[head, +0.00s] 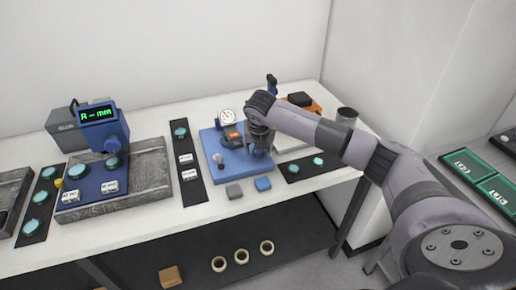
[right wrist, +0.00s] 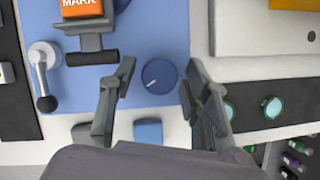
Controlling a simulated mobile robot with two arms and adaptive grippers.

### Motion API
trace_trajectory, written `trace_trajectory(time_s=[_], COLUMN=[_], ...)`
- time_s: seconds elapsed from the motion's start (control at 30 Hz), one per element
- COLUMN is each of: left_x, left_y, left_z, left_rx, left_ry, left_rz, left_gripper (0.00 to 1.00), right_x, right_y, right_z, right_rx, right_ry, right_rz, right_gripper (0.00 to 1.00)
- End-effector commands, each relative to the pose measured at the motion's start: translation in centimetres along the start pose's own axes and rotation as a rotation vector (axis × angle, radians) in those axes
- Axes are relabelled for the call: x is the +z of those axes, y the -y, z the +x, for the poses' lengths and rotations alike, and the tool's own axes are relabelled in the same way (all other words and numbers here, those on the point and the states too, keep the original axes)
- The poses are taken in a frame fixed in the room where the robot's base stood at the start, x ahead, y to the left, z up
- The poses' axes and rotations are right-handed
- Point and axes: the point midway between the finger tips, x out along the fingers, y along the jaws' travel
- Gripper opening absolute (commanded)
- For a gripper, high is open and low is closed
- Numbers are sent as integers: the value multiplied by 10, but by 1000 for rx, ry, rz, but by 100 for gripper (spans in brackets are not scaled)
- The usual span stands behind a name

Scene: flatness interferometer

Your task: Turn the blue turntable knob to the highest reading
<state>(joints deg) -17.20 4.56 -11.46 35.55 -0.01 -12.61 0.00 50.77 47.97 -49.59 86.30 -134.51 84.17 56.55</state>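The blue turntable knob (right wrist: 159,76) is a round disc on a lighter blue base plate (right wrist: 175,20) in the right wrist view. Its white pointer line points to the lower left. My right gripper (right wrist: 157,88) is open, with one finger on each side of the knob and a visible gap to each. Its height above the knob is hard to tell. In the head view my right gripper (head: 258,142) points down over the blue base (head: 209,142) and hides the knob. A white dial gauge (head: 227,117) stands behind; its reading is too small. My left gripper is out of view.
An orange block marked MARK (right wrist: 82,8) and a lever with a black grip (right wrist: 45,80) lie left of the gripper. Grey (head: 234,191) and blue (head: 263,184) blocks sit in front of the base. A blue instrument with a green display (head: 98,113) stands left.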

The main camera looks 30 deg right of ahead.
Motion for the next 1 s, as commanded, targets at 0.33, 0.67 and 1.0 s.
trace_trajectory(time_s=[0.33,0.67,1.0], left_x=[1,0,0], left_y=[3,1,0], left_z=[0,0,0], left_rx=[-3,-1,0], left_ry=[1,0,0], left_rz=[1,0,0], left_gripper=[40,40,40], right_x=[0,1,0], right_y=[0,0,0], right_z=[-1,-52,-110], right_rx=[0,2,1], right_ry=[0,4,2], right_rz=[-1,-2,0], right_gripper=[49,49,49])
